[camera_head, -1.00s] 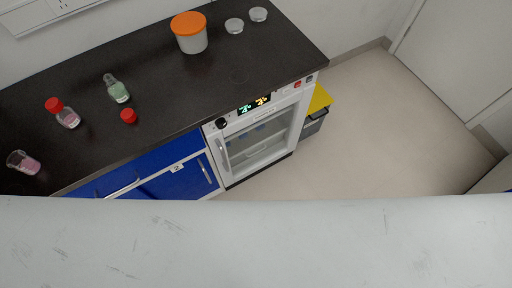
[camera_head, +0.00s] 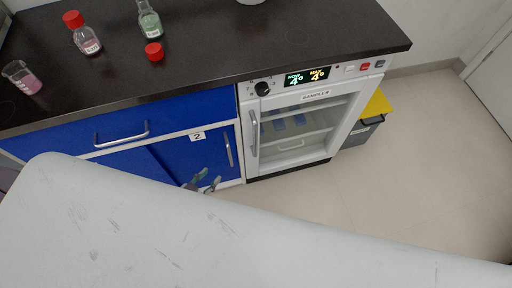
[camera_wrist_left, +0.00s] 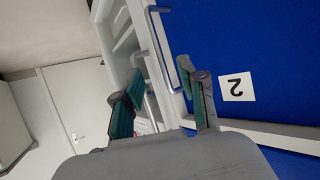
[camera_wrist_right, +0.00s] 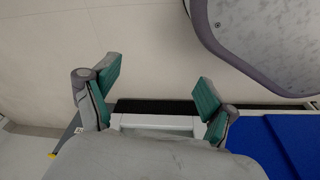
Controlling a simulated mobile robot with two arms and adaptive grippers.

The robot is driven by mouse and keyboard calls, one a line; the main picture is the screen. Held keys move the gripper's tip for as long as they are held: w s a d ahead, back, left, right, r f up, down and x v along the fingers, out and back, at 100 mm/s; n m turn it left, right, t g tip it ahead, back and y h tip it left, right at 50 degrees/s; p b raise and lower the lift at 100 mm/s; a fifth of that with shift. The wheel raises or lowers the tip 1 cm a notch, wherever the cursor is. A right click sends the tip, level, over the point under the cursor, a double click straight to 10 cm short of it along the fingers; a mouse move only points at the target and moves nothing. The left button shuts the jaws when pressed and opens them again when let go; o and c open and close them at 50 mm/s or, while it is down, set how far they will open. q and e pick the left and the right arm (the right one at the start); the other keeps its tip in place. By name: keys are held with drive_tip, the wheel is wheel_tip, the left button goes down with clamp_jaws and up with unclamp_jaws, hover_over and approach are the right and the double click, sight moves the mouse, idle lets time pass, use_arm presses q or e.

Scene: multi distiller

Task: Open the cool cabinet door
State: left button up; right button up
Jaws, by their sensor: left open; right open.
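The white cool cabinet (camera_head: 290,157) stands under the bench in the head view. Its glass door (camera_head: 295,130) looks shut, with a vertical grey handle (camera_head: 253,133) on its left side. My left gripper (camera_head: 203,182) is low in front of the blue cupboard, left of and below that handle, partly hidden by my own body. In the left wrist view its jaws (camera_wrist_left: 158,82) are open and empty. A grey handle (camera_wrist_left: 163,50) beside the blue panel lies beyond them. My right gripper (camera_wrist_right: 155,85) is open and empty over the floor in its wrist view; the head view does not show it.
The blue cupboard (camera_head: 198,157) with label 2 adjoins the cabinet's left side. The black benchtop (camera_head: 210,60) above holds a red-capped bottle (camera_head: 86,38), a green flask (camera_head: 150,22) and a beaker (camera_head: 22,78). A yellow-lidded bin (camera_head: 375,108) stands right of the cabinet. Floor (camera_head: 400,180) at right is clear.

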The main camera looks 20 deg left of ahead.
use_arm(q)
drive_tip(key=w+d+r+m+t+h+b, duration=0.1)
drive_tip(key=w+d+r+t+h+b, duration=0.15)
drive_tip(key=r+b, duration=0.2)
drive_tip(key=t+h+b, duration=0.1)
drive_tip(key=h+b, duration=0.1)
approach(254, 134)
drive_tip(key=shift+m, duration=0.3)
drive_tip(key=shift+b+x, duration=0.5)
drive_tip(key=shift+x, duration=4.85)
use_arm(e)
drive_tip(key=w+r, duration=0.4)
drive_tip(key=w, duration=0.1)
drive_tip(key=shift+w+a+r+t, duration=0.15)
drive_tip(key=shift+a+r+t, duration=0.15)
drive_tip(key=shift+a+t, duration=0.1)
use_arm(q)
drive_tip(key=shift+a+f, duration=0.1)
drive_tip(key=shift+f, duration=0.05)
clamp_jaws()
